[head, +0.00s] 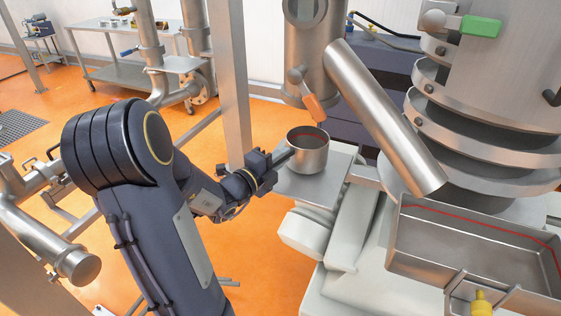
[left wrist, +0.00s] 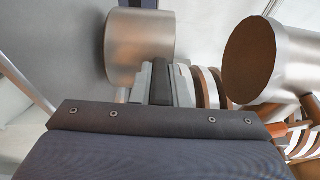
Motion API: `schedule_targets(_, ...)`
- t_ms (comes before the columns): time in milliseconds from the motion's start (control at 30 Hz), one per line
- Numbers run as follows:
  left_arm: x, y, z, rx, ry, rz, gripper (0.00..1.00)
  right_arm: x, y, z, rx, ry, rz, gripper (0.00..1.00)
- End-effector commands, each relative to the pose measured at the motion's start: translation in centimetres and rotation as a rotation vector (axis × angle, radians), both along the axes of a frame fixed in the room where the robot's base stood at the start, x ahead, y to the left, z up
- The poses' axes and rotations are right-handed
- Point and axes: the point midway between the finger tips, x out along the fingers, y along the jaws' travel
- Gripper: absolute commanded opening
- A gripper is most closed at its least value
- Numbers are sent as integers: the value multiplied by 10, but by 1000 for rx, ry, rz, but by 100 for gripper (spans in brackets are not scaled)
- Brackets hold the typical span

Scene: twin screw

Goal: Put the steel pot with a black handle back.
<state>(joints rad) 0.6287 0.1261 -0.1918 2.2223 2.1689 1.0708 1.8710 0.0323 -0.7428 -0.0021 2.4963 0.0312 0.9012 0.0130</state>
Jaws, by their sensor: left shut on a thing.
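The steel pot (head: 308,157) is upright over a small grey metal plate (head: 318,186) in the middle of the head view. I cannot tell whether its base touches the plate. A red line runs around its inside below the rim. My left gripper (head: 279,158) reaches in from the left and is shut on the pot's handle. In the left wrist view, the pot (left wrist: 140,47) shows beyond the fingers, and the black handle (left wrist: 160,83) lies between the grey fingers. The fingers mostly hide the handle in the head view. My right gripper is not in view.
A slanted steel pipe (head: 385,118) comes down just right of the pot. An orange-handled valve (head: 313,107) hangs close above it. A steel tray (head: 470,245) with a red line stands at right. A steel post (head: 231,85) rises behind my left wrist.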

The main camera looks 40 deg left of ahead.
Motion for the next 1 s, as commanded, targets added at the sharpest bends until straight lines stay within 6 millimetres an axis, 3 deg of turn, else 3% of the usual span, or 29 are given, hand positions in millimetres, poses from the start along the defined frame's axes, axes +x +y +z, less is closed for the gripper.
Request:
schedule_targets(100, 0, 1, -11, 0, -3, 1, 0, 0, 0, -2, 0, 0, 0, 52)
schedule_targets(467, 0, 0, -15, 2, -5, 0, 0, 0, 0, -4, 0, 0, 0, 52)
schedule_targets(500, 0, 0, -15, 1, -3, 1, 16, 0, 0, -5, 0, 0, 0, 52)
schedule_targets(667, -1, 0, -14, 1, -3, 1, 36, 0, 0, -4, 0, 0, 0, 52)
schedule_targets(1000, -1, 0, -9, 2, -3, 1, 36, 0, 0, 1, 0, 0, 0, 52)
